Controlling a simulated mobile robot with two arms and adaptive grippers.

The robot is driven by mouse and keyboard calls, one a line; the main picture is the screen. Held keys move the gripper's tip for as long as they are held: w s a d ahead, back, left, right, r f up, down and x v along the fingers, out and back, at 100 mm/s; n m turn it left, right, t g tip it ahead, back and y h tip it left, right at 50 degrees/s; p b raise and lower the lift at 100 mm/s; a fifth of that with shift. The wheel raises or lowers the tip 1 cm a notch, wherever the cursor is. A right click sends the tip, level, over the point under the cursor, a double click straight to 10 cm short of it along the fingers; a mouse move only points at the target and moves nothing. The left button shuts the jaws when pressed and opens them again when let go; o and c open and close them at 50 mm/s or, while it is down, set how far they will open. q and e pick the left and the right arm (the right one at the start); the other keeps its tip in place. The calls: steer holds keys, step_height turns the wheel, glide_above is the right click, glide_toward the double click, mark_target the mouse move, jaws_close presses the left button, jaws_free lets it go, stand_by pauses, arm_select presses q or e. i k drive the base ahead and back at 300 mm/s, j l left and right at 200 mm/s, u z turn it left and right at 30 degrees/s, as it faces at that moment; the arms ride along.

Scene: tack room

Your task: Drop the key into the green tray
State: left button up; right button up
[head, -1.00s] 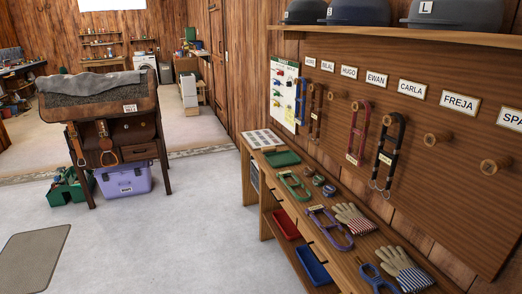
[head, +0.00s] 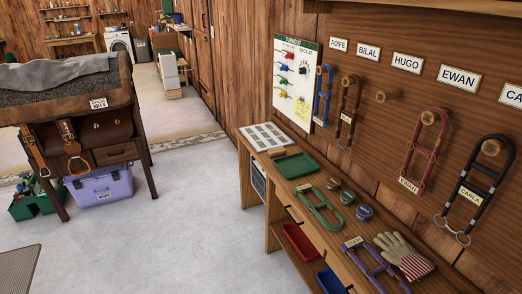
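The green tray (head: 296,166) is a shallow rectangular tray at the far end of the wooden bench along the right wall. It looks empty. A white board (head: 299,84) hangs on the wall above it, with red, blue, green and yellow items and a dark round item on it. These are too small for me to tell whether any is the key. I cannot make out a key elsewhere in the head view. Neither of my grippers is in view.
The bench (head: 270,188) also carries a printed sheet (head: 265,137), a green halter (head: 320,208), several small tins, a purple halter and a glove (head: 405,256). Halters hang on wall pegs. A saddle stand (head: 117,152) is at left. The grey floor between is clear.

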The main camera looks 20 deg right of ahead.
mark_target(293, 165)
steer(key=i+j+z, duration=0.1)
steer(key=i+z, duration=0.15)
steer(key=i, duration=0.25)
steer(key=i+j+z, duration=0.2)
steer(key=i, duration=0.25)
steer(key=i+j+z, duration=0.25)
steer(key=i, duration=0.25)
steer(key=i+j+z, duration=0.15)
steer(key=z, duration=0.25)
steer(key=i+j+z, duration=0.25)
steer(key=z, duration=0.2)
steer(key=i+j+z, duration=0.2)
steer(key=z, duration=0.2)
steer(key=i+j+z, duration=0.1)
steer(key=j+z, duration=0.35)
steer(key=i+j+z, duration=0.1)
steer(key=j+z, duration=0.3)
steer(key=j, duration=0.2)
